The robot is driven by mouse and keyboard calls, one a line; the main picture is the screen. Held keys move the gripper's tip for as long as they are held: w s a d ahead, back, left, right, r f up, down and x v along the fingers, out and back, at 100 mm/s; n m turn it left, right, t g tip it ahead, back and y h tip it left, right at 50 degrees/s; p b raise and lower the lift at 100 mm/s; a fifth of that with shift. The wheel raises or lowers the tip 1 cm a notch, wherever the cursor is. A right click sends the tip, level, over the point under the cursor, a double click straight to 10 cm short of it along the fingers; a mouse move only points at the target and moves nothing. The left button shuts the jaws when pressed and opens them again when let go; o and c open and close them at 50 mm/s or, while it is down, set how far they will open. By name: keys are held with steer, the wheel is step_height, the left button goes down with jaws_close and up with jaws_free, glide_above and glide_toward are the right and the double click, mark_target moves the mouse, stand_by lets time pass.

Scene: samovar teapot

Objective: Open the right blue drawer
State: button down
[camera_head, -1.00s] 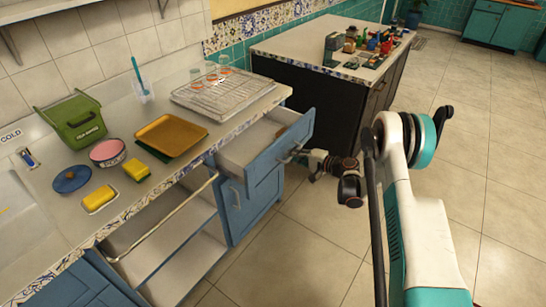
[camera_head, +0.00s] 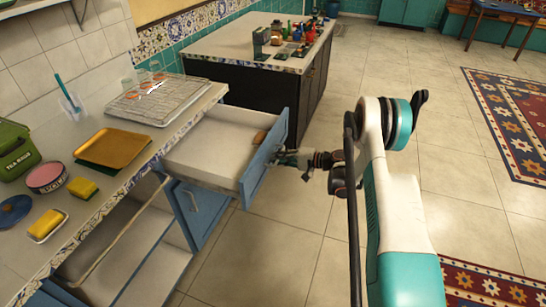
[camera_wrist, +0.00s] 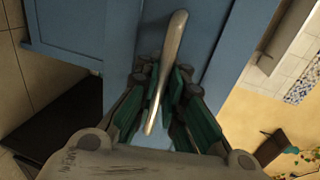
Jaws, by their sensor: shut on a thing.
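The right blue drawer (camera_head: 264,160) stands well out from the counter in the head view, and its pale inside (camera_head: 212,147) shows. A small brown item (camera_head: 259,137) lies inside near the front. My gripper (camera_head: 287,159) is at the outer side of the drawer front. In the wrist view my gripper (camera_wrist: 162,100) has its green-padded fingers on both sides of the pale drawer handle (camera_wrist: 172,50), shut on it. The blue drawer front (camera_wrist: 205,25) fills the upper middle of that view.
A blue cabinet door (camera_head: 197,212) is below the drawer, beside an open lower compartment (camera_head: 125,262). The counter holds a yellow tray (camera_head: 110,147), a wire rack (camera_head: 152,98) and sponges. A dark island (camera_head: 255,85) stands behind. Floor to the right is open.

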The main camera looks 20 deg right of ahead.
steer(key=c, duration=1.7)
jaws_free()
steer(key=v, duration=1.2)
